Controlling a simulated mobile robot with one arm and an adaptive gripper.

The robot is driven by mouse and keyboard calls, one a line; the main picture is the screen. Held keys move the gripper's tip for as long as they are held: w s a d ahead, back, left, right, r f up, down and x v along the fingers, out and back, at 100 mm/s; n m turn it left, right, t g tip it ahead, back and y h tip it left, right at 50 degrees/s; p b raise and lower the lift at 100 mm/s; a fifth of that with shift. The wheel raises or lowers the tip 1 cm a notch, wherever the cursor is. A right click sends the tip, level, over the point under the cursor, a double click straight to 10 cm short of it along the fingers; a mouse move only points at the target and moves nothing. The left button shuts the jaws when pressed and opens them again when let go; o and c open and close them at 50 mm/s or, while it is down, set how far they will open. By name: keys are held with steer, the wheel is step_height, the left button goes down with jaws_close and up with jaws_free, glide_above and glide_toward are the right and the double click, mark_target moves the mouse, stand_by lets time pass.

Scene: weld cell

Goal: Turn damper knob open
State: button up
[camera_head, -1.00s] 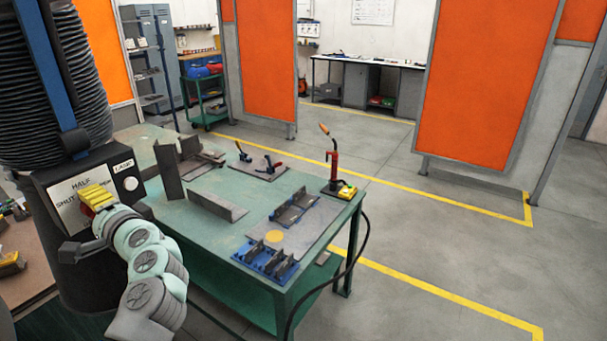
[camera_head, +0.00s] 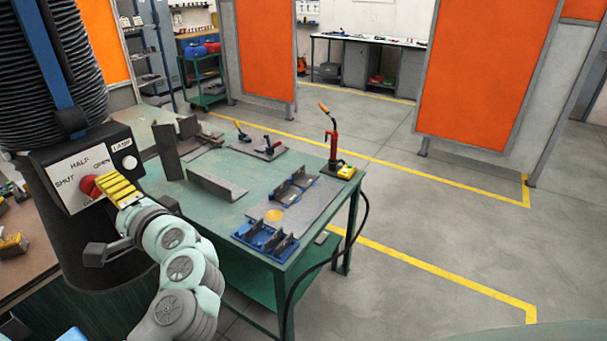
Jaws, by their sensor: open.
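The damper panel (camera_head: 60,183) is a white plate marked SHUT, HALF and OPEN on a dark box at the left. Its red knob (camera_head: 90,187) sits at the middle of the plate, partly hidden behind my gripper. My gripper (camera_head: 106,190) has yellow fingers and is open, with its tips right at the knob's right side. I cannot tell whether the fingers touch the knob. The knob's pointer is hidden, so its setting cannot be read.
A LAMP button box (camera_head: 125,158) adjoins the panel on the right. A green welding table (camera_head: 225,225) with metal plates, blue fixtures (camera_head: 262,238) and a torch stand (camera_head: 333,150) stands to the right. A black cable (camera_head: 330,262) hangs off it. Floor beyond is clear.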

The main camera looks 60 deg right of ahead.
steer(key=shift+s+d, duration=0.15)
steer(key=shift+s, duration=1.9)
